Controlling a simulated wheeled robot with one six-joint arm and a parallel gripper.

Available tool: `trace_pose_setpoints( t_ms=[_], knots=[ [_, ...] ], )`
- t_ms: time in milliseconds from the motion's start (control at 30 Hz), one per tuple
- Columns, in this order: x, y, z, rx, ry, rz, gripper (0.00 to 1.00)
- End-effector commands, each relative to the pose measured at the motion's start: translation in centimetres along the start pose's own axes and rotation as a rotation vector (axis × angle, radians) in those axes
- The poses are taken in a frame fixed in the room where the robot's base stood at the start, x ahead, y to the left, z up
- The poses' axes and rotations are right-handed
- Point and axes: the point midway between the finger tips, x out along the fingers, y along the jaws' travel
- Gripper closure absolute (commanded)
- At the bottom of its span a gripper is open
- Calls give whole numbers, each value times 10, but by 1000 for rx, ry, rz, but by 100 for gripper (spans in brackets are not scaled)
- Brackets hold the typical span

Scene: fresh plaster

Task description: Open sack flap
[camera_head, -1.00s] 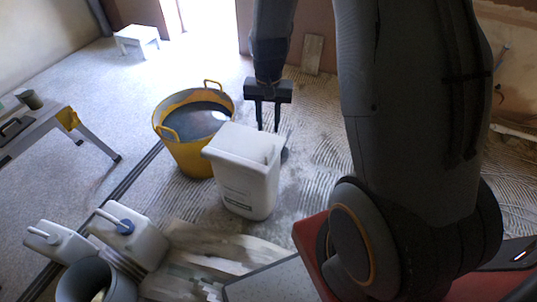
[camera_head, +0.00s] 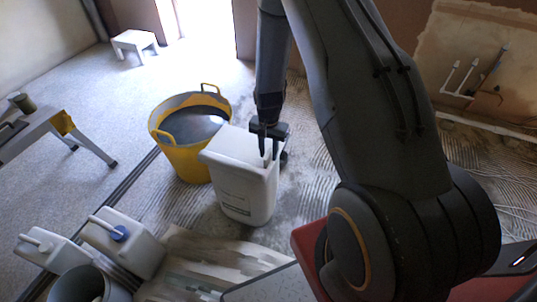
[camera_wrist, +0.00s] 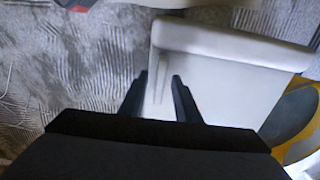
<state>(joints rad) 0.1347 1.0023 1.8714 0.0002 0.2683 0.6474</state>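The white sack (camera_head: 243,188) stands upright on the floor in the head view, boxy, with dark printing on its front. Its pale top (camera_head: 232,143), where the flap lies, looks closed. The sack also shows in the wrist view (camera_wrist: 225,85), with a raised band along its far edge. My gripper (camera_head: 268,155) points down at the right part of the sack's top. In the wrist view its two dark fingers (camera_wrist: 160,78) are apart, over the sack's left edge. I see nothing clearly held between them, and cannot tell whether they touch the sack.
A yellow tub (camera_head: 178,160) of grey liquid stands close to the sack's left. White jugs (camera_head: 125,243) and a grey bucket (camera_head: 85,285) are at the lower left. A work stand (camera_head: 60,128) is at the left, a white stool (camera_head: 133,43) at the back. Ridged floor lies right of the sack.

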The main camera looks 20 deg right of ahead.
Motion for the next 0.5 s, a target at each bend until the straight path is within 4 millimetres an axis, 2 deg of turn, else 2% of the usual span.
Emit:
trace_pose_setpoints(
  t_ms=[133,433,500],
  knots=[
    [11,0,0,0,0,0,70],
    [13,0,0,-1,1,0,70],
    [13,0,0,-1,0,0,80]
  ],
)
